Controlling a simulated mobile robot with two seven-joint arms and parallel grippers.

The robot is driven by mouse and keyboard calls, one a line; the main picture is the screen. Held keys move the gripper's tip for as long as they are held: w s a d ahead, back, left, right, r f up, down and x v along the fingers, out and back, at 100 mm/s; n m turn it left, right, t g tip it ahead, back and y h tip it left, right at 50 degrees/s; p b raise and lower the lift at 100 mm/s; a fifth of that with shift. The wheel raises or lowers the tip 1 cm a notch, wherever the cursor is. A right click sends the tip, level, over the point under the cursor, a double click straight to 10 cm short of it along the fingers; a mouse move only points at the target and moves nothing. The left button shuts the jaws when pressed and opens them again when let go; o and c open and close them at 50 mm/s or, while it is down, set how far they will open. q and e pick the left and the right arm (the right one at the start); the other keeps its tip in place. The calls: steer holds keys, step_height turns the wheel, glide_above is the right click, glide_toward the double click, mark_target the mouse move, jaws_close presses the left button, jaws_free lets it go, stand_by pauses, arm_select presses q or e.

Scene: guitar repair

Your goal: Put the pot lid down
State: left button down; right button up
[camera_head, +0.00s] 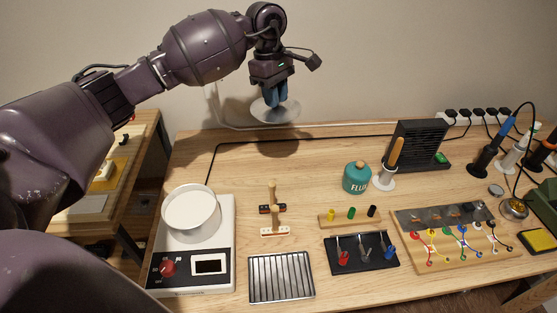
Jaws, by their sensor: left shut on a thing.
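The pot lid (268,110) is a round, pale, see-through disc. My left gripper (277,97) is shut on the top of the lid and holds it above the back of the table, near the wall. The lid looks roughly level, and the fingers hide its knob. The pot (191,211) is white and stands uncovered on a white hot plate (222,236) with a red dial at the left of the table. The lid is behind and to the right of the pot, apart from it. My right gripper is out of view.
A ribbed metal tray (281,277) lies at the front. Wooden pegs (274,217), a teal flux jar (356,177), a black fan unit (417,145) and a potentiometer board (449,237) stand to the right. The wooden table (307,162) is clear below the lid, apart from a cable.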

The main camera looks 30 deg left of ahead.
arm_select(q)
step_height(320, 180, down, 13)
steer(key=shift+f+b, duration=0.15)
steer(key=shift+b, duration=0.6)
step_height(320, 180, down, 5)
steer(key=shift+b, duration=0.45)
steer(key=shift+f, duration=0.2)
steer(key=shift+r, duration=0.15)
steer(key=c, duration=1)
jaws_free()
steer(key=shift+f, duration=0.2)
